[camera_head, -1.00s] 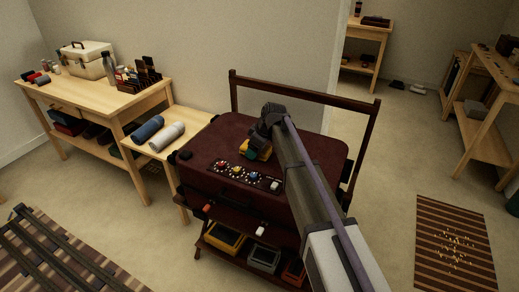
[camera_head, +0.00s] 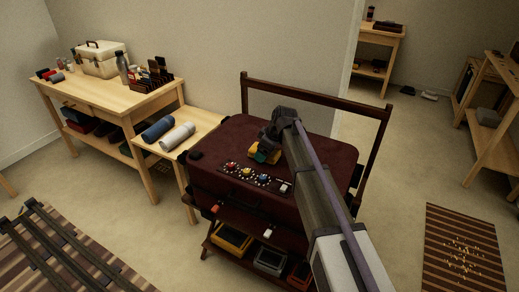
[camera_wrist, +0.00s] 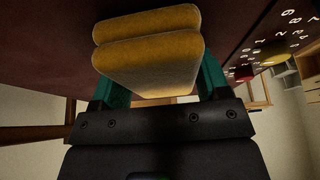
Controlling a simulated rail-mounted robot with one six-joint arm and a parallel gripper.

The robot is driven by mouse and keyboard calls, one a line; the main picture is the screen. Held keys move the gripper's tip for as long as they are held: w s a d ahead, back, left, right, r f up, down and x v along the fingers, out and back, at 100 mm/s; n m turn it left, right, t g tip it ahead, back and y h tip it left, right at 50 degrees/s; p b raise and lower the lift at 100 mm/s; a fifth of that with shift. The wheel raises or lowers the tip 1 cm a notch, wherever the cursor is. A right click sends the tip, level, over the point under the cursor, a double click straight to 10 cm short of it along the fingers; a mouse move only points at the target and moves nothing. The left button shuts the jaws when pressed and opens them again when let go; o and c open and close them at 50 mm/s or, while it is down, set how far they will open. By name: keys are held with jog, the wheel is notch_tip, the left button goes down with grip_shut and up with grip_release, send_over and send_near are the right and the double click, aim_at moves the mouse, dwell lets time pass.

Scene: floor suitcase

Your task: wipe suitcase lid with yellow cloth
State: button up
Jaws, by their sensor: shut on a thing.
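The suitcase (camera_head: 316,157) is dark red and lies flat on a dark wooden stand, with its lid facing up. My gripper (camera_head: 265,152) is over the middle of the lid. It is shut on the folded yellow cloth (camera_wrist: 150,55), which sits between the green fingers in the wrist view. In the head view the cloth (camera_head: 258,157) is at the lid's surface and seems to touch it, though the arm partly hides it. The suitcase lid (camera_wrist: 60,30) also fills the upper part of the wrist view.
A row of coloured dials (camera_head: 262,178) runs along the suitcase front. A small dark object (camera_head: 196,155) lies at its left corner. The stand's back rail (camera_head: 315,98) rises behind. A wooden side table (camera_head: 205,125) with two rolls stands at left. Striped rugs (camera_head: 463,246) lie on the floor.

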aim_at(282, 161)
jog(key=shift+s+d+p, duration=0.1)
jog(key=shift+s+d, duration=0.65)
jog(key=shift+d, duration=1)
jog(key=shift+s+d+p, duration=0.15)
jog(key=shift+s+d, duration=0.55)
jog(key=shift+d, duration=1.05)
jog(key=shift+s+d+p, duration=0.1)
jog(key=shift+s+d, duration=0.65)
jog(key=shift+d, duration=1)
jog(key=shift+f, duration=0.1)
jog(key=shift+a, duration=0.1)
jog(key=a, duration=0.1)
jog(key=w+a, duration=0.1)
jog(key=a, duration=0.1)
jog(key=shift+w, duration=0.3)
jog(key=shift+w+a, duration=0.75)
jog(key=shift+a, duration=0.85)
jog(key=shift+w+a, duration=0.75)
jog(key=shift+a, duration=0.8)
jog(key=shift+w+a, duration=0.75)
jog(key=shift+a, duration=0.85)
jog(key=shift+a+r, duration=0.1)
jog(key=shift+r, duration=0.25)
notch_tip(282, 161, up, 5)
jog(key=p, duration=0.5)
jog(key=shift+r+p, duration=0.1)
jog(key=shift+p, duration=0.25)
